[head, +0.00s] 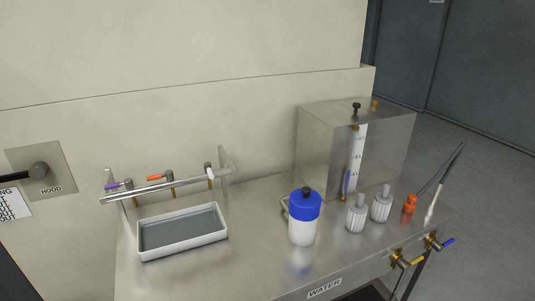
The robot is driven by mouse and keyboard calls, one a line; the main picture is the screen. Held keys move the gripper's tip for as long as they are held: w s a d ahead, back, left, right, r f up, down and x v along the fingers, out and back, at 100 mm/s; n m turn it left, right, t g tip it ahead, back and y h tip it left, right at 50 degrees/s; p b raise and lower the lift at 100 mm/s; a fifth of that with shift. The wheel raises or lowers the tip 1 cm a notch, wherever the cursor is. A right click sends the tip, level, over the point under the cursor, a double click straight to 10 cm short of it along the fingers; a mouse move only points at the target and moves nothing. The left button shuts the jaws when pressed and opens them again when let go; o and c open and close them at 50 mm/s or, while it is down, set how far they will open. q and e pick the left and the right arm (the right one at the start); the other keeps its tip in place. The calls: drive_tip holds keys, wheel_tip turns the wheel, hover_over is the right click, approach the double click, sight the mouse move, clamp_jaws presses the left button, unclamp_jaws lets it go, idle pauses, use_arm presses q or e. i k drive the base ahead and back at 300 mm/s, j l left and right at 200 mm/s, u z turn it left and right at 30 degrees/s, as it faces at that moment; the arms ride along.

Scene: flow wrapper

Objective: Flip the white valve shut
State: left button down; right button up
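The white valve (209,170) is at the right end of a metal rail (150,190) on the left part of the steel bench. Its short white handle looks turned across the rail, unlike the other two handles. A purple-handled valve (115,186) and an orange-handled valve (158,177) sit further left, their handles lying roughly along the rail to the left. Neither of my grippers shows in the head view, and nothing is seen touching the white valve.
A white-rimmed tray (180,254) stands in front of the rail. To the right are a blue-lidded jar (303,228), a metal box (325,150), two ribbed containers (356,217) and yellow and blue valves at the front edge. A HOOD lever (38,170) is on the left wall.

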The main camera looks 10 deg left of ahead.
sight(207, 165)
drive_tip(key=i+l, duration=0.15)
drive_tip(key=l, duration=0.2)
drive_tip(key=i+l+u, duration=0.1)
drive_tip(key=l, duration=0.25)
drive_tip(key=i+l, duration=0.15)
drive_tip(key=l, duration=0.2)
drive_tip(key=i+l+u, duration=0.1)
drive_tip(key=l, duration=0.25)
